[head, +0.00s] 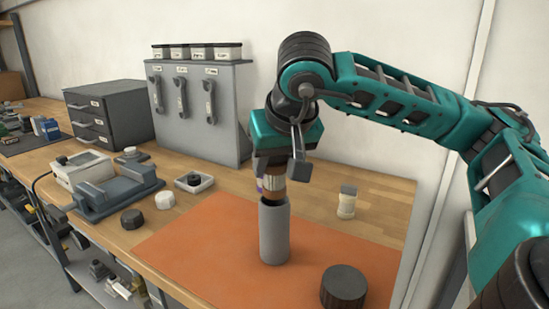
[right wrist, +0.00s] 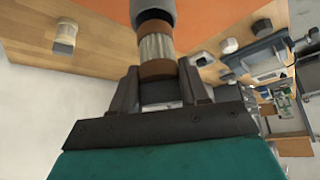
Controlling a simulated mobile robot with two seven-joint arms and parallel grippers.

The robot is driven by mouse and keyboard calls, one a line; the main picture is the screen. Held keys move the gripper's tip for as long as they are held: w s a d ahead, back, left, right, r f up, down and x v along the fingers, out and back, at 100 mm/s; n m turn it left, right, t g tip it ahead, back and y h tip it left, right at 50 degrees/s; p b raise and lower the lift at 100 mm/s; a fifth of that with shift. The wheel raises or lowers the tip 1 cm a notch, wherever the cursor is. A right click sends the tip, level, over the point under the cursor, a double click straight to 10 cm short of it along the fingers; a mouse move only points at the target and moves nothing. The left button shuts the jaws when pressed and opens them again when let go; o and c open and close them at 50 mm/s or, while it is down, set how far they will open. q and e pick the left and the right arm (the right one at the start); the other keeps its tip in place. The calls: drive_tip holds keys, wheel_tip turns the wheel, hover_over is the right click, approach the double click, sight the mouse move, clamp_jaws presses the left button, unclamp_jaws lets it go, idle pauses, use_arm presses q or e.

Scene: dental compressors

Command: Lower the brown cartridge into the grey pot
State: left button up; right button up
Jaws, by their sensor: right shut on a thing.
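The grey pot (head: 274,235) is a tall upright cylinder on the orange mat. My right gripper (head: 272,178) is above it, pointing down, shut on the brown cartridge (head: 274,194). In the right wrist view the cartridge (right wrist: 156,47) has brown bands and a pale ribbed middle, and the gripper (right wrist: 160,85) clasps its upper end. Its lower end meets the mouth of the pot (right wrist: 151,8), roughly in line with it. I cannot tell whether the tip is inside the rim. My left gripper is not in view.
A dark round lid (head: 343,288) lies on the orange mat (head: 185,245), right of the pot. A small pale jar (head: 347,203) stands behind. A grey cabinet (head: 205,110) stands at the back; a blue-grey device (head: 115,190) and knobs are at left.

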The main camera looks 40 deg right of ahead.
sight(274, 183)
idle(0.4)
idle(1.0)
drive_tip(key=shift+b, duration=0.35)
idle(0.5)
idle(0.6)
drive_tip(key=shift+f+b, duration=1.4)
drive_tip(key=shift+f, duration=0.1)
drive_tip(key=shift+f+b, duration=0.55)
drive_tip(key=shift+f, duration=0.05)
drive_tip(key=o, duration=1.1)
